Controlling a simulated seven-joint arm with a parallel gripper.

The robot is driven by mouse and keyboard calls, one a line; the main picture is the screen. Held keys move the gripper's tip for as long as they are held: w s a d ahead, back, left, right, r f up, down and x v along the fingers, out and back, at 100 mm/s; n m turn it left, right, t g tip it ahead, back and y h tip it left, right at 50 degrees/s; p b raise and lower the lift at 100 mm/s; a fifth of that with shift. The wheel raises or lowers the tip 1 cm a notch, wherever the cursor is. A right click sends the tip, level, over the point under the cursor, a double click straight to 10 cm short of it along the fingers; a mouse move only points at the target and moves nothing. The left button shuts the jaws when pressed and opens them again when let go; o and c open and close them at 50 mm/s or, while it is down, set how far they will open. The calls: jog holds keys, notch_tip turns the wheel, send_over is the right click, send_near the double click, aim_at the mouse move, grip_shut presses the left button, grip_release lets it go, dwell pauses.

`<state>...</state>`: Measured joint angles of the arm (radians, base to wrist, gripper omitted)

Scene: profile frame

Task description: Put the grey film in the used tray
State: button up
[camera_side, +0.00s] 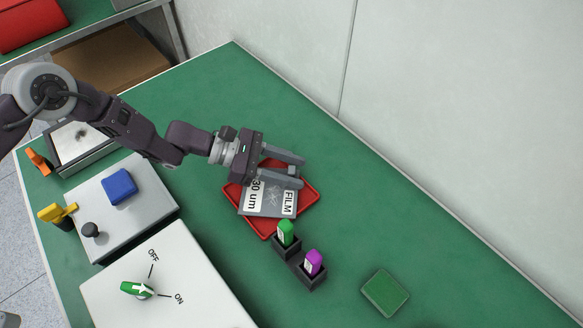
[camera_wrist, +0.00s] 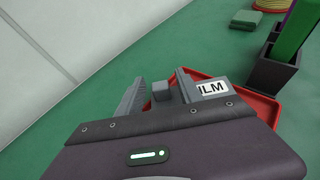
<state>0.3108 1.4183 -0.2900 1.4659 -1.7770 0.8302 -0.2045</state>
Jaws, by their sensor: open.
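The grey film (camera_side: 270,206), marked "FILM" and "30 um", lies in the red tray (camera_side: 309,199) on the green table. In the wrist view part of the film's label (camera_wrist: 212,88) shows beside my fingers, and the tray's red rim (camera_wrist: 262,106) shows behind it. My gripper (camera_side: 295,171) is open and empty. Its two fingers are over the back part of the red tray, at the film's far edge. I cannot tell whether a finger touches the film. My gripper also shows in the wrist view (camera_wrist: 158,92).
Black holders with a green marker (camera_side: 286,232) and a purple marker (camera_side: 314,262) stand just in front of the tray. A green block (camera_side: 385,293) lies farther right. A grey box with a blue block (camera_side: 119,186) stands left. The table behind the tray is clear up to the wall.

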jog(key=v, duration=1.2)
jog(key=s+a+r+m+y, duration=0.1)
jog(key=s+a+r+m, duration=0.15)
jog(key=r, duration=0.45)
jog(key=s+a+r+m+g+y, duration=0.1)
jog(key=s+a+r+m+y, duration=0.1)
jog(key=s+r+m, duration=0.3)
jog(key=s+a+r+m+y, duration=0.1)
jog(key=a+r+m, duration=0.15)
jog(key=r, duration=0.55)
jog(key=s+a+r+m+t+y, duration=0.3)
jog(key=s+a+m+y, duration=0.1)
jog(key=s+a, duration=0.5)
jog(key=s+a+r+m+t+y, duration=0.3)
jog(key=s+a+m+y, duration=0.1)
jog(key=s+a, duration=0.6)
jog(key=shift+s+a+r+t+y, duration=0.2)
jog(key=shift+a+r+t+y, duration=0.15)
jog(key=shift+y, duration=0.35)
jog(key=shift+o, duration=0.5)
jog(key=shift+w, duration=0.1)
